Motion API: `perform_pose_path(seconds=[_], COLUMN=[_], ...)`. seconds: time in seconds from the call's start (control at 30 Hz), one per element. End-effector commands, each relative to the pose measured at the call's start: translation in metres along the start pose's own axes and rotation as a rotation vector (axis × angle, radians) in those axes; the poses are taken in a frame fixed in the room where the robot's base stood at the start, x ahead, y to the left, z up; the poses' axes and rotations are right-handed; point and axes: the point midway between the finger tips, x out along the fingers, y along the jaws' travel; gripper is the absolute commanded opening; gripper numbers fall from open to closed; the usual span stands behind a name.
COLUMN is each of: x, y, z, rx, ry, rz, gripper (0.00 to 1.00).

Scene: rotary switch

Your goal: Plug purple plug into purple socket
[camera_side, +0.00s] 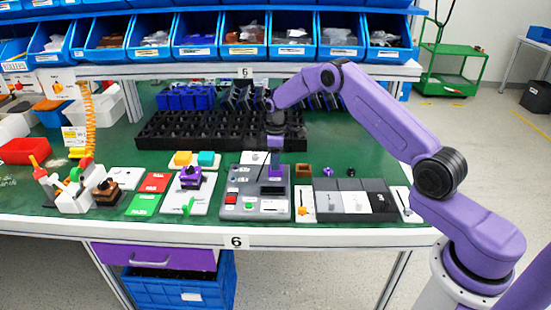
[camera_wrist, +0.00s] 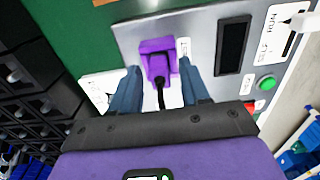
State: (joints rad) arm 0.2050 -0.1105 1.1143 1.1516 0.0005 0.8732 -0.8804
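The purple socket (camera_wrist: 158,45) is a block on the grey panel (camera_wrist: 205,25). The purple plug (camera_wrist: 157,66), with a black cable, sits against it and looks seated in it, though the joint is hard to see. My gripper (camera_wrist: 160,70) straddles the plug, one finger on each side, with gaps between fingers and plug. In the side view, my gripper (camera_side: 275,168) points straight down over the grey panel (camera_side: 240,211).
A green button (camera_wrist: 266,83) and dark slot (camera_wrist: 232,46) share the panel. Black bins (camera_side: 210,130) stand close behind my gripper. Left are a purple-topped fixture (camera_side: 190,176) and red and green plates (camera_side: 143,205); right are grey and black plates (camera_side: 352,199).

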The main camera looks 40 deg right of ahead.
Motion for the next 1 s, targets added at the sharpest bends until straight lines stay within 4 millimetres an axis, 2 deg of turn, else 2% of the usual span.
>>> perform_pose_path(seconds=[0.23,0.37,0.8,1.0], x=[-0.001,-0.011,-0.093,-0.117], y=[0.000,0.000,0.001,0.001], z=[0.000,0.000,0.000,0.000], rx=[0.000,0.000,0.000,0.000], ry=[0.000,0.001,0.002,0.001], rz=[0.000,0.001,0.002,0.001], gripper=[0.46,0.46,0.46,0.46])
